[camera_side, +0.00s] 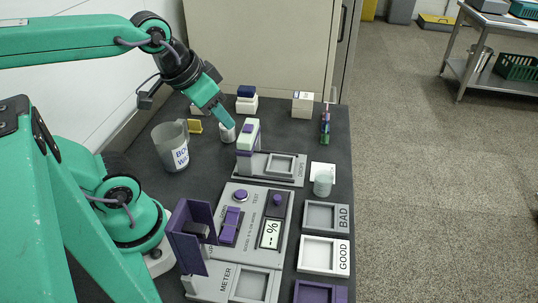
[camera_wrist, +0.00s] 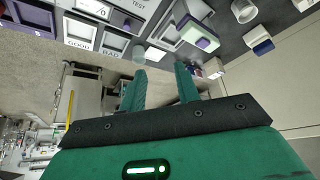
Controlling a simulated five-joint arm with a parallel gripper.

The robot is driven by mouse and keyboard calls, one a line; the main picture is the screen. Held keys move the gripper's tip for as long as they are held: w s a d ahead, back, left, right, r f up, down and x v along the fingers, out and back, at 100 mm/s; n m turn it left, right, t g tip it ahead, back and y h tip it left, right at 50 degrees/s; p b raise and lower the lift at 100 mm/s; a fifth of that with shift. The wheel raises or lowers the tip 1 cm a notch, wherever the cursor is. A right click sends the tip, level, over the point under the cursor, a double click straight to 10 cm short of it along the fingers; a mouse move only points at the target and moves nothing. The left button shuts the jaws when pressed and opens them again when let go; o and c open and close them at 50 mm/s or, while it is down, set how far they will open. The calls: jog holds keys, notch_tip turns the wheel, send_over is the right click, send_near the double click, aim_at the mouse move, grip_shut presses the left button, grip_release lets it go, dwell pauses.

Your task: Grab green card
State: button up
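I cannot pick out a plain green card for certain. A thin upright stack with green, purple and blue parts (camera_side: 325,124) stands at the back right of the table, to the right of my gripper and apart from it. A flat white card (camera_side: 327,167) lies by a translucent cup (camera_side: 322,184); the cup also shows in the wrist view (camera_wrist: 139,54).
A dispenser with a pale green head (camera_side: 248,135) stands just right of my gripper. A jug (camera_side: 172,147) is on the left. The BAD tray (camera_side: 325,217), GOOD tray (camera_side: 324,256) and tester panel (camera_side: 238,222) fill the front. Boxes (camera_side: 302,104) line the back.

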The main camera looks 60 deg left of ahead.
jog(key=w, duration=0.1)
jog(key=n+g, duration=0.6)
jog(key=n, duration=0.2)
send_over(326, 131)
notch_tip(326, 131, down, 16)
jog(key=shift+d+r, duration=0.1)
jog(key=shift+d, duration=0.05)
jog(key=shift+w+f, duration=0.15)
jog(key=shift+f, duration=0.15)
jog(key=shift+f, duration=0.1)
jog(key=shift+f, duration=3.85)
